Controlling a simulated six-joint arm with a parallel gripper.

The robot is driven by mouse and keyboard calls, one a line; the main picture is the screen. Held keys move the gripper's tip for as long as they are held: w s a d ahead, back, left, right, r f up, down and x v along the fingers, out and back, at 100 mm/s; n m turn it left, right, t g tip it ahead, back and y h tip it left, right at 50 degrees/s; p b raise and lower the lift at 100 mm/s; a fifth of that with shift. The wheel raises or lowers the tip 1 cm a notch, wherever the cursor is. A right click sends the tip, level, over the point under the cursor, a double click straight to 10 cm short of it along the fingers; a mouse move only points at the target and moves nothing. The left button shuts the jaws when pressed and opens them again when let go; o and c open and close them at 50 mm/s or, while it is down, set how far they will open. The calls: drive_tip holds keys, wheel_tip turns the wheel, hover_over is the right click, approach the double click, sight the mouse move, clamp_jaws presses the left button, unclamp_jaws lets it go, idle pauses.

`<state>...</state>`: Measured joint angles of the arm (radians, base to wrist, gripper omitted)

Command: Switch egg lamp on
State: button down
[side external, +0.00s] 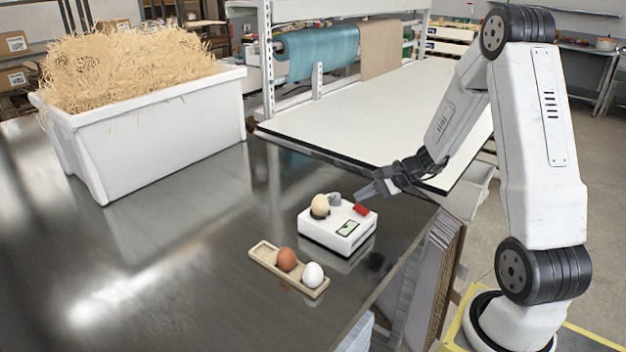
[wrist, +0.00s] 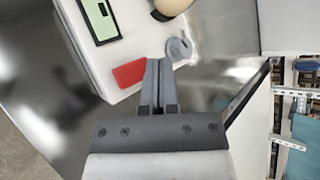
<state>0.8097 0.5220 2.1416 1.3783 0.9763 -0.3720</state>
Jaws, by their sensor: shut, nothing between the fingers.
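The egg lamp is a white box (side external: 326,238) on the dark metal table, with a cream egg (side external: 320,205) in a dark cup on top. A red switch (side external: 361,209) sits on its top at the right, and a small green display (side external: 348,228) faces the front. In the wrist view the red switch (wrist: 130,73) lies just left of my fingertips, with the display (wrist: 100,18) beyond it and a grey round part (wrist: 178,48) to the right. My gripper (side external: 370,190) is shut and empty, its tips close to the box's edge near the switch. I cannot tell whether they touch it.
A white bin (side external: 160,130) of straw stands at the back left. A white-topped bench (side external: 350,115) lies behind. The table's left middle is clear.

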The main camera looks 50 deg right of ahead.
sight(366, 210)
drive_tip(key=shift+w+f, duration=0.15)
drive_tip(key=shift+f, duration=0.65)
idle(0.9)
drive_tip(key=shift+r, duration=0.1)
drive_tip(key=shift+r, duration=0.7)
drive_tip(key=shift+r, duration=0.15)
idle(0.3)
drive_tip(key=shift+s+r, duration=0.2)
drive_tip(key=shift+r, duration=0.55)
drive_tip(key=shift+s+r, duration=0.25)
drive_tip(key=shift+r, duration=0.55)
drive_tip(key=shift+s+r, duration=0.2)
drive_tip(key=shift+r, duration=0.55)
drive_tip(key=shift+a, duration=0.1)
drive_tip(key=s+a+f+n+g+h, duration=0.2)
drive_tip(key=s+a+n+g+h, duration=0.1)
drive_tip(key=a+n, duration=0.6)
drive_tip(key=s+a+f+n+g+h, duration=0.2)
drive_tip(key=s+a+n, duration=0.3)
drive_tip(key=a+n, duration=0.4)
drive_tip(key=shift+f+g+h, duration=0.2)
drive_tip(key=shift+g+h, duration=0.5)
